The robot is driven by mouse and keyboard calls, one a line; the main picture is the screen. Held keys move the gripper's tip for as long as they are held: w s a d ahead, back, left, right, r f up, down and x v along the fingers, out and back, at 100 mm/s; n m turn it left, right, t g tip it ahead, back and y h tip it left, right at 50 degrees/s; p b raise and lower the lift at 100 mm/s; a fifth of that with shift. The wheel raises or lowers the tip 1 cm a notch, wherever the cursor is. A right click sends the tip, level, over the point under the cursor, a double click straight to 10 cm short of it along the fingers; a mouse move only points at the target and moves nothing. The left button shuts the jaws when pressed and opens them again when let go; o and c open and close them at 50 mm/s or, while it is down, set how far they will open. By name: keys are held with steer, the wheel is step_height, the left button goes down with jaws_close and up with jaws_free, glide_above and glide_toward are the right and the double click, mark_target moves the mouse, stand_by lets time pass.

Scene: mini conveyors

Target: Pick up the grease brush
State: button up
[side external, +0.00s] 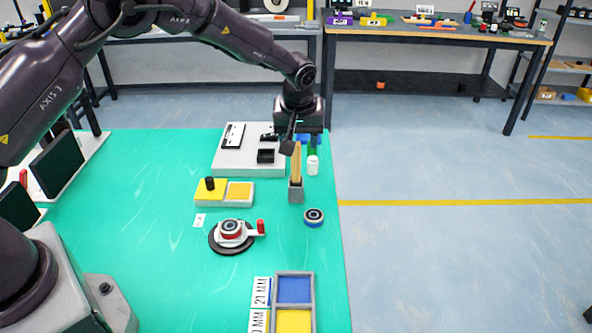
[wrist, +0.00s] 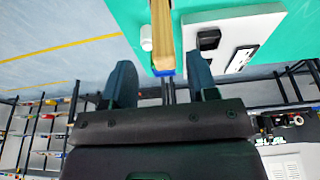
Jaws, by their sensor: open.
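The grease brush (side external: 296,164), with a flat wooden body, stands upright in a small grey holder (side external: 296,193) near the right edge of the green mat. In the wrist view the brush (wrist: 162,32) runs down from the top edge to a blue part between the fingers. My gripper (side external: 298,143) is at the top of the brush, fingers pointing down. In the wrist view my gripper (wrist: 163,78) is open, one finger on each side of the brush. Whether a finger touches it, I cannot tell. The brush's lower end is hidden in the holder.
A white bottle (side external: 313,166) stands close behind the holder. A grey panel (side external: 232,160) with black parts lies to the left. A yellow tray (side external: 225,193) is left of the holder.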

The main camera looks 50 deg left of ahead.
mark_target(296, 150)
steer(key=x, duration=0.4)
steer(key=shift+s+a+f, duration=0.1)
steer(key=shift+s+f, duration=0.05)
steer(key=shift+s, duration=0.05)
jaws_close()
